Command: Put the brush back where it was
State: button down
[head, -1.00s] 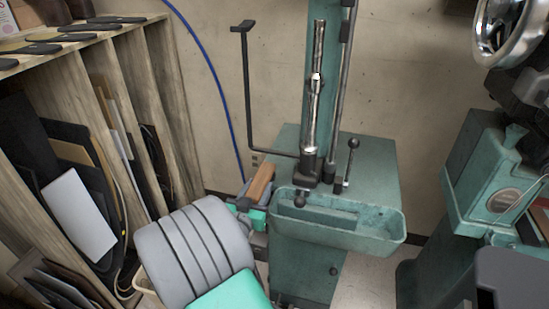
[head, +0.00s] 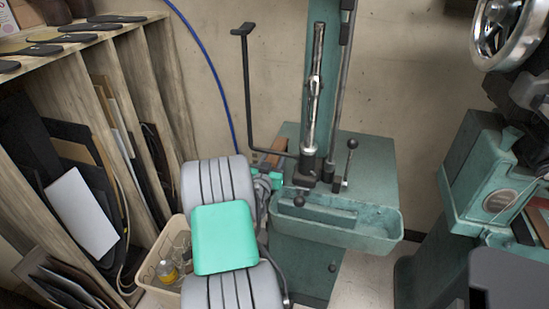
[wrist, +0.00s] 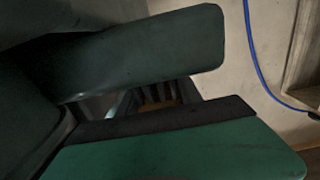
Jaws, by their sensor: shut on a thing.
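A wooden shelf (head: 150,60) with sheets is at left. A beige bin (head: 150,285) holding a yellow-labelled bottle is below. A blue cable (head: 215,75) hangs on the wall.

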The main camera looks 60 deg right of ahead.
jog(key=c, duration=0.8)
grip_release()
